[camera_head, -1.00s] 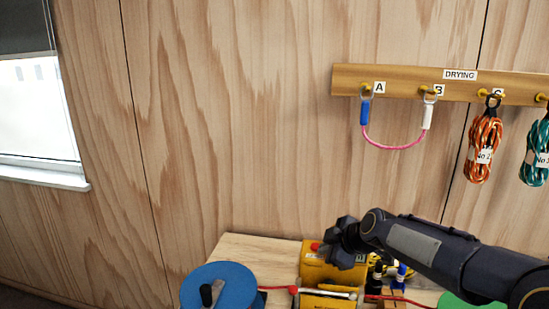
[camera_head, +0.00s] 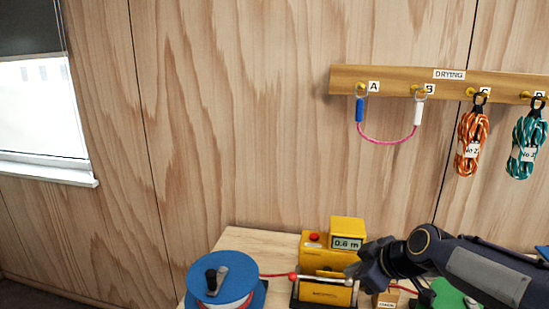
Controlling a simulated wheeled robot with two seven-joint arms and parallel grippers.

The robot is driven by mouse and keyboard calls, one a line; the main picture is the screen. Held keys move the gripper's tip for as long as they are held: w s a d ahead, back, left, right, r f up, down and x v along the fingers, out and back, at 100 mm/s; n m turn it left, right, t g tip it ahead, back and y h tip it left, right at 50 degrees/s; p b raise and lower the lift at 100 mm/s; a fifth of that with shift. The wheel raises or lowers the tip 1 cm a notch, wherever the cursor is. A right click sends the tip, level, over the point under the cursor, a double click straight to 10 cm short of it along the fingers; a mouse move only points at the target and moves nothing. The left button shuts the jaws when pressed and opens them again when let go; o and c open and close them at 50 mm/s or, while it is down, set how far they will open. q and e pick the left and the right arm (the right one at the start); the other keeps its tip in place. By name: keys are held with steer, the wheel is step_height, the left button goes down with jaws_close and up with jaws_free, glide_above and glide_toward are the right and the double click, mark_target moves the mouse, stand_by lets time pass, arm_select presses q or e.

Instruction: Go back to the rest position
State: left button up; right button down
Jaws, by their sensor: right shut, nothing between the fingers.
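My right gripper (camera_head: 362,274) is at the end of the dark arm that comes in from the right. It is shut and empty, at the right side of the yellow measuring device (camera_head: 331,262), whose display reads 0.6 m. I cannot tell whether it touches the device. My left gripper is not in view.
A blue reel (camera_head: 226,275) with a crank stands at the table's left, with red cord running to the device. A DRYING rack (camera_head: 400,79) on the wall holds a pink sling (camera_head: 385,141), an orange rope (camera_head: 471,143) and a teal rope (camera_head: 527,146). The wall's left part is clear.

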steer(key=s+d+f+m, duration=0.1)
steer(key=s+m, duration=0.3)
steer(key=s, duration=0.5)
steer(key=s+d+f+m+g, duration=0.1)
steer(key=s+f+m, duration=0.2)
steer(key=s, duration=0.6)
steer(key=s+d+f+m+h, duration=0.1)
steer(key=s+f+m, duration=0.1)
steer(key=s+m, duration=0.3)
steer(key=s, duration=0.4)
steer(key=shift+s+f+g, duration=0.25)
steer(key=shift+s+g, duration=0.05)
steer(key=shift+s, duration=0.05)
steer(key=shift+w+r, duration=0.1)
